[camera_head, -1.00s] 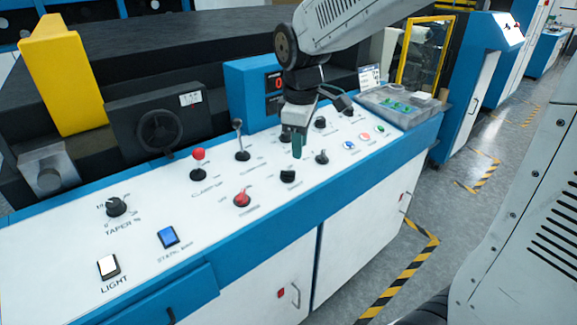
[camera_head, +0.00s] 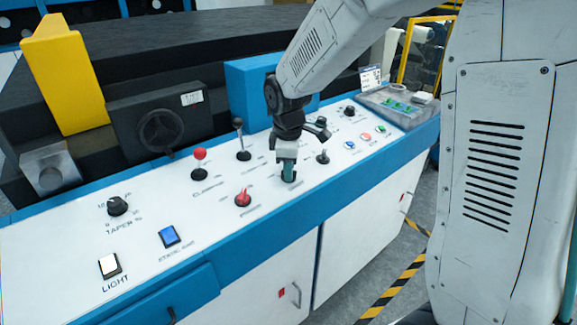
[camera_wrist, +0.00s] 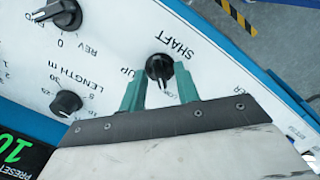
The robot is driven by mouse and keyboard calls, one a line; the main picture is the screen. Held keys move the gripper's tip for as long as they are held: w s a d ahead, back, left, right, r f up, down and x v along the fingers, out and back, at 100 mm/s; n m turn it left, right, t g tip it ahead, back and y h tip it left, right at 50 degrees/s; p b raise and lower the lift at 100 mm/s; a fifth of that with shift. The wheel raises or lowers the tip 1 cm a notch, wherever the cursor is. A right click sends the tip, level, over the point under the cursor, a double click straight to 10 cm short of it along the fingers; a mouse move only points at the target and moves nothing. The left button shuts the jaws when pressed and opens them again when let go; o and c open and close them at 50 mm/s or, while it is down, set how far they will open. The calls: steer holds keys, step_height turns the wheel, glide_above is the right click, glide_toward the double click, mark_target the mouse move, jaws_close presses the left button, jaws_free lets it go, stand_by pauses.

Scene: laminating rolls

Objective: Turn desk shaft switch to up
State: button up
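The desk shaft switch is a black rotary knob (camera_wrist: 159,67) on the white panel, with the word SHAFT beside it and UP to its left in the wrist view. The lettering appears upside down there. A small pointer shows on the knob, but I cannot tell its exact setting. My gripper (camera_wrist: 160,84) has its two teal fingers apart, one on each side of the knob, with narrow gaps visible. In the head view my gripper (camera_head: 288,174) is lowered over the panel and mostly hides the knob.
A red knob (camera_head: 243,197) sits left of my gripper, and a black-topped lever (camera_head: 240,138) and a red-topped lever (camera_head: 199,162) stand behind it. Another black knob (camera_head: 323,156) is close on the right. The wrist view shows a LENGTH knob (camera_wrist: 66,103).

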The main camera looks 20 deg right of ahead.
steer(key=shift+c, duration=0.3)
jaws_close()
steer(key=m, duration=0.4)
steer(key=shift+w+m, duration=0.1)
steer(key=shift+m, duration=0.2)
steer(key=m, duration=0.4)
steer(key=shift+d+m+g+y, duration=0.1)
steer(key=shift+m+g+y, duration=0.2)
steer(key=shift+y, duration=0.1)
steer(key=m, duration=0.4)
steer(key=shift+r+y, duration=0.1)
steer(key=shift+y, duration=0.2)
steer(key=shift+d+m, duration=0.1)
steer(key=shift+m, duration=2.2)
